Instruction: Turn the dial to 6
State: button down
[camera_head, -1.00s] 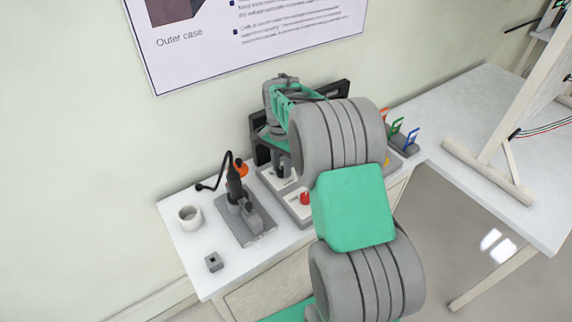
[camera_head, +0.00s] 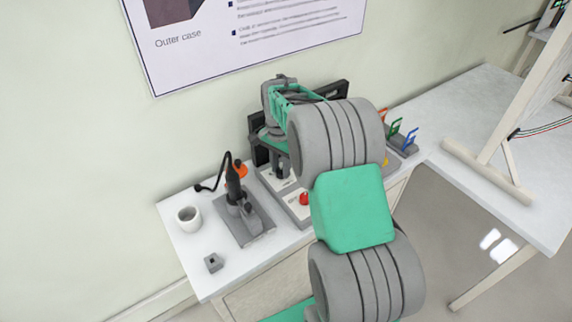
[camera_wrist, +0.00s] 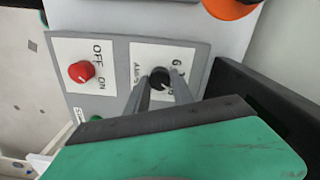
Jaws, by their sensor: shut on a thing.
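The black dial (camera_wrist: 159,77) sits on a white label on the grey panel (camera_wrist: 117,49) in the wrist view. A white pointer mark shows on the dial, but its exact setting is too small to read. A "6" shows at the label's upper right, and other markings are partly covered by my fingers. My gripper (camera_wrist: 160,82) is shut on the dial, one finger on each side of it.
A red knob (camera_wrist: 81,71) marked OFF and ON is beside the dial's label. A dark frame (camera_wrist: 270,105) is close right of my gripper.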

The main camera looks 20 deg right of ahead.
jog(key=shift+w+r, duration=0.1)
jog(key=shift+w, duration=0.1)
jog(key=c, duration=1.3)
grip_release()
jog(key=shift+o, duration=1)
jog(key=shift+d, duration=0.1)
